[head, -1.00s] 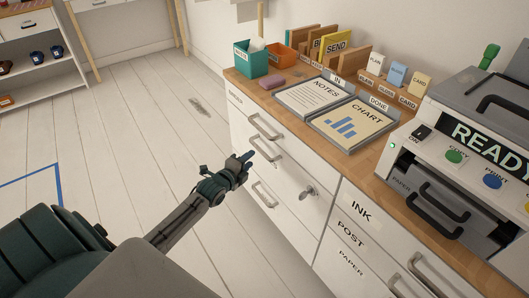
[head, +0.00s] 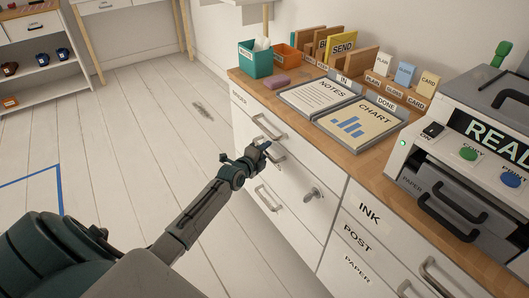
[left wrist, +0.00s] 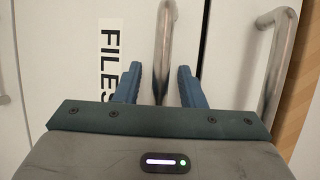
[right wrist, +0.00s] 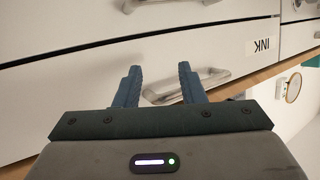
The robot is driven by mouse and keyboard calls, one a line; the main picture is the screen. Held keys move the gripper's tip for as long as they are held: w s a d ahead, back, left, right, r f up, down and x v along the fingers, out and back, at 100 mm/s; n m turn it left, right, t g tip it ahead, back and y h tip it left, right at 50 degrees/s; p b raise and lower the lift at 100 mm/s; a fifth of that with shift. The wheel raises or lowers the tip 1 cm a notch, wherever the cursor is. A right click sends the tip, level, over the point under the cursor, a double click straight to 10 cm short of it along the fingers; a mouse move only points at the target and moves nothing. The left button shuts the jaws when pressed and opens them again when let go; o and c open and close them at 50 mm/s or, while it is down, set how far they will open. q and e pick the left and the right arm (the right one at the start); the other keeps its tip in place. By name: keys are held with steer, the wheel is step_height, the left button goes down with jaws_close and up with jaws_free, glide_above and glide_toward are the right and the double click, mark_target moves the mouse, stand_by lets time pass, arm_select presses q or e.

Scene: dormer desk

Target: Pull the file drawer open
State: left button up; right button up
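The file drawer (left wrist: 110,120) is the middle front of the white cabinet's left column, and it looks closed. Its FILES label (left wrist: 110,58) shows in the left wrist view. Its metal bar handle (left wrist: 164,45) stands between the fingers of my left gripper (left wrist: 160,85). The fingers are open, with a gap on each side of the bar. In the head view my left gripper (head: 258,155) covers part of this handle and hides the label. My right gripper (right wrist: 158,88) is open and empty, with a blurred handle (right wrist: 185,88) beyond its fingertips; it is outside the head view.
Another drawer handle (head: 269,128) is just above, and one (head: 268,198) below. The wooden top (head: 295,100) carries trays, holders and a printer (head: 470,170). The floor (head: 140,130) left of the cabinet is clear.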

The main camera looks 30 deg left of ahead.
arm_select(q)
jaws_close()
